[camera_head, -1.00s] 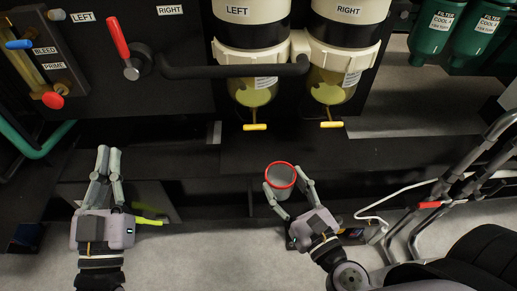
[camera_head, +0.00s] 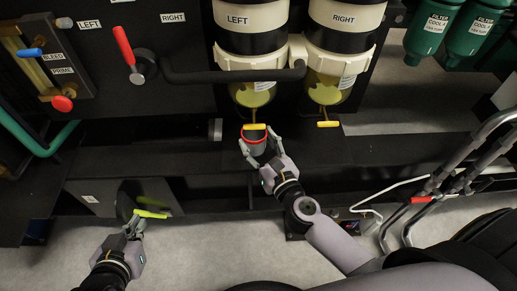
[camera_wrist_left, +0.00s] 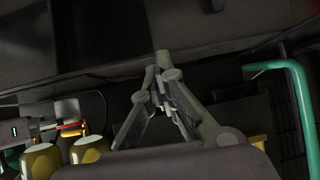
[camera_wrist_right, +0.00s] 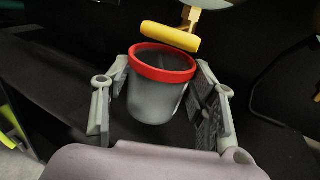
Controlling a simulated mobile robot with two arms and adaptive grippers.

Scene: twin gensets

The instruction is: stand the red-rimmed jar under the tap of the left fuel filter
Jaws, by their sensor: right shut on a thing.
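The red-rimmed grey jar (camera_head: 255,147) is upright just below the yellow tap (camera_head: 255,127) of the left fuel filter (camera_head: 252,92). My right gripper (camera_head: 259,146) is shut on the jar, with a finger on each side. In the right wrist view the jar (camera_wrist_right: 157,97) looks empty, and the yellow tap (camera_wrist_right: 170,37) is above the far part of its rim. I cannot tell whether the jar's base touches the dark ledge. My left gripper (camera_head: 135,222) is low at the left, empty, its fingertips together in the left wrist view (camera_wrist_left: 160,65).
The right filter's yellow tap (camera_head: 328,124) hangs to the right of the jar. A dark ledge (camera_head: 360,150) runs below the filters. A yellow-green handle (camera_head: 150,213) is beside my left gripper. A metal rail with a red part (camera_head: 421,199) stands at the right.

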